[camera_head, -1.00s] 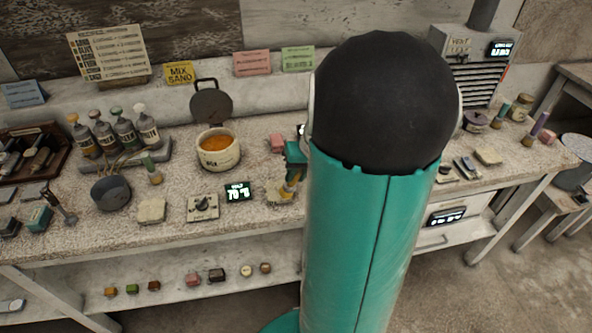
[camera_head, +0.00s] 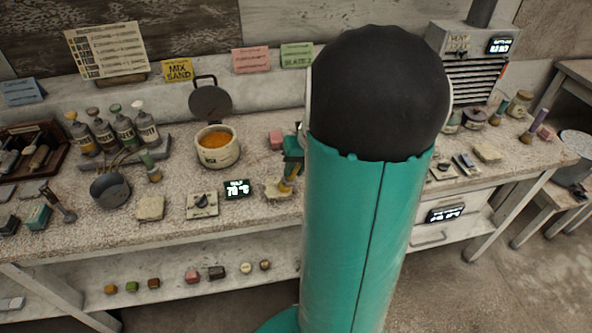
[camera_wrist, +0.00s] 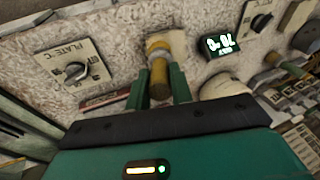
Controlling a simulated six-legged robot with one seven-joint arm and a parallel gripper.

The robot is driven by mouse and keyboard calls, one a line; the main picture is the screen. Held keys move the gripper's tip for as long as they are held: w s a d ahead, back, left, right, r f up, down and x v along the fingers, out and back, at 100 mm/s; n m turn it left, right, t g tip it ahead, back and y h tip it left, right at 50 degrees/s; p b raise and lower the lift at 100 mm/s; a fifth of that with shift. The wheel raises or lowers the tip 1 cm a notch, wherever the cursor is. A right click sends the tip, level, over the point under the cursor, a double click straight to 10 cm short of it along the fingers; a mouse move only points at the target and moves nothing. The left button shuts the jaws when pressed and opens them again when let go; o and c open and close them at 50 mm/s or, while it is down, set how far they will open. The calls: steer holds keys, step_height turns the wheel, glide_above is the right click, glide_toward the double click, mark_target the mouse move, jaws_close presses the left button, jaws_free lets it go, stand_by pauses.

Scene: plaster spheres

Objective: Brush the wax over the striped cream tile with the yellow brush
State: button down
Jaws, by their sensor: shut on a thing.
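My gripper (camera_head: 291,158) is shut on the yellow brush (camera_head: 286,184) and holds it over the bench; my upper arm hides part of this area in the head view. In the wrist view my gripper (camera_wrist: 159,86) has its two green fingers on either side of the yellow brush (camera_wrist: 158,72). A cream tile (camera_head: 272,191) lies under the brush end; it also shows in the wrist view (camera_wrist: 177,42). I cannot make out its stripes, or whether the bristles touch it. A cream pot (camera_head: 219,157) holds orange wax (camera_head: 215,140).
A dial box (camera_head: 202,204) and a lit display (camera_head: 237,189) stand left of the tile. A pink block (camera_head: 275,140) is behind it. A dark pan (camera_head: 110,188), a pale slab (camera_head: 150,208) and several bottles (camera_head: 122,128) stand further left.

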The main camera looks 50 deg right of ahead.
steer(key=shift+w+d, duration=0.45)
steer(key=shift+w, duration=0.2)
steer(key=shift+s, duration=0.1)
steer(key=shift+s+a+r, duration=0.55)
steer(key=shift+s+r, duration=0.15)
steer(key=w+d, duration=0.1)
steer(key=w, duration=0.1)
steer(key=shift+w+d+f, duration=0.3)
steer(key=shift+d+f, duration=0.1)
steer(key=shift+f, duration=0.3)
